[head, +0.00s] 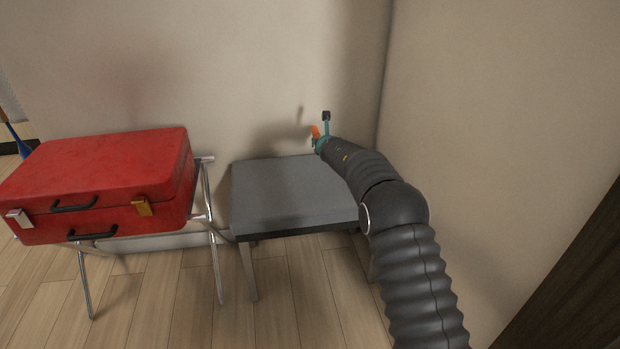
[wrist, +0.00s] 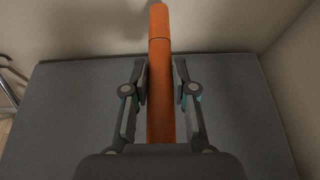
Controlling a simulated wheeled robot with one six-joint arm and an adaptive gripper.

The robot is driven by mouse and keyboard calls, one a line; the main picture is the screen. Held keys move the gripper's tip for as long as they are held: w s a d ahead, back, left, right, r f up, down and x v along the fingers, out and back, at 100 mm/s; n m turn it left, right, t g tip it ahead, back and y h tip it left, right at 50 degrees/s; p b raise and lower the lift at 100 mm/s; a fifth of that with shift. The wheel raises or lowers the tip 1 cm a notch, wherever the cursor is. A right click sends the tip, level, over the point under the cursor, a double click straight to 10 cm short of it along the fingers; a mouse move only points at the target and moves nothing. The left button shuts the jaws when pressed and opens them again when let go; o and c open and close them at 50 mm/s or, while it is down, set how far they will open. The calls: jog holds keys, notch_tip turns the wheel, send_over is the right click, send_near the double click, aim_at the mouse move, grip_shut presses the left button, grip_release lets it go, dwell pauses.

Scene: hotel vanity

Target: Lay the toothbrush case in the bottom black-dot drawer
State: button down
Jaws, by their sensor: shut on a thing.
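The orange toothbrush case (wrist: 159,55) is a long tube with a seam near its far end. My gripper (wrist: 160,82) is shut on it, with a finger on each side. In the head view my gripper (head: 321,132) is above the back right part of the grey stool, and a small orange end of the case (head: 315,131) shows there. My arm hides the rest of the case in that view. No drawer with black dots shows in either view.
A grey-topped stool (head: 285,195) stands against the wall in the corner. A red suitcase (head: 105,175) lies on a folding metal rack (head: 216,250) to its left. The wall on the right is close to my arm. Wooden floor (head: 165,300) is clear in front.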

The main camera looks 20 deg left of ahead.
jog(key=shift+w+a+r, duration=0.1)
jog(key=shift+w+a, duration=0.05)
jog(key=shift+a, duration=0.1)
jog(key=shift+s+a+f+b, duration=0.25)
jog(key=shift+f+b, duration=0.05)
jog(key=shift+b, duration=0.1)
jog(key=b, duration=0.3)
send_over(292, 185)
jog(key=f, duration=0.5)
jog(key=shift+w+d+f, duration=0.2)
jog(key=shift+w+f, duration=0.15)
jog(key=shift+s+a+f, duration=0.15)
jog(key=shift+s+f, duration=0.2)
jog(key=shift+f, duration=2)
jog(key=shift+f, duration=0.1)
jog(key=c, duration=0.9)
grip_release()
jog(key=shift+c, duration=0.2)
